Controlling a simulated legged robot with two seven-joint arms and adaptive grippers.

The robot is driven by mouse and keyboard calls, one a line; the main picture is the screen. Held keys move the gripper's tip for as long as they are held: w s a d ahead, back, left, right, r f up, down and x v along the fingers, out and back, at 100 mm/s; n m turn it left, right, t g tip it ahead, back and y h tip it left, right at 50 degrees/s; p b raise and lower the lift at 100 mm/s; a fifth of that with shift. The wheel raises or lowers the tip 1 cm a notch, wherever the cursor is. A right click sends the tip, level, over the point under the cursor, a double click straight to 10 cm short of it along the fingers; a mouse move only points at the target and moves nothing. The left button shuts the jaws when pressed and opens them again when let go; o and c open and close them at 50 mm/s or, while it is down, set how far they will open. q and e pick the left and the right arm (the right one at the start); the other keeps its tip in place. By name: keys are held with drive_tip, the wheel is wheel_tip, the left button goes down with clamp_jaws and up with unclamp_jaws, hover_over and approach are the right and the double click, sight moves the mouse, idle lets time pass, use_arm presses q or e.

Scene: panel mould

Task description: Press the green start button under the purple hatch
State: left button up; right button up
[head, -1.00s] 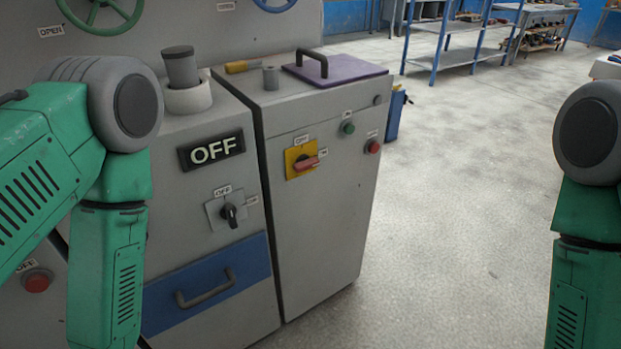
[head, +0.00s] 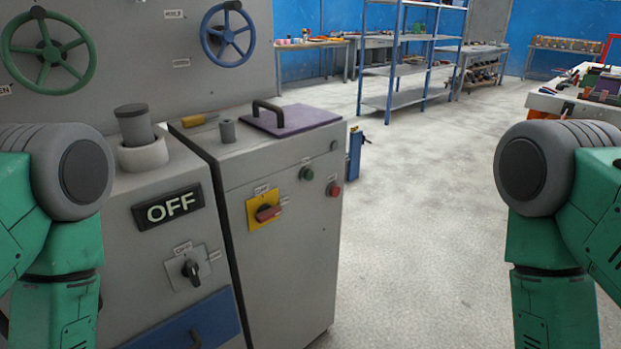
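The green start button (head: 306,174) is on the upper front face of the grey cabinet, with a small label above it. The purple hatch (head: 291,119) lies flat and closed on top of that cabinet, with a dark handle (head: 268,109) at its left side. A red button (head: 334,190) sits right of the green one. A red switch on a yellow plate (head: 264,210) is to the left. My left and right arms show at the picture's sides, but both grippers are outside the view.
Left of the cabinet stands a machine with an OFF sign (head: 167,207), a black rotary knob (head: 191,270) and a blue drawer (head: 200,325). Green (head: 46,50) and blue (head: 228,36) handwheels are behind. The floor (head: 430,210) right of the cabinet is clear. A shelf (head: 411,97) stands at the back.

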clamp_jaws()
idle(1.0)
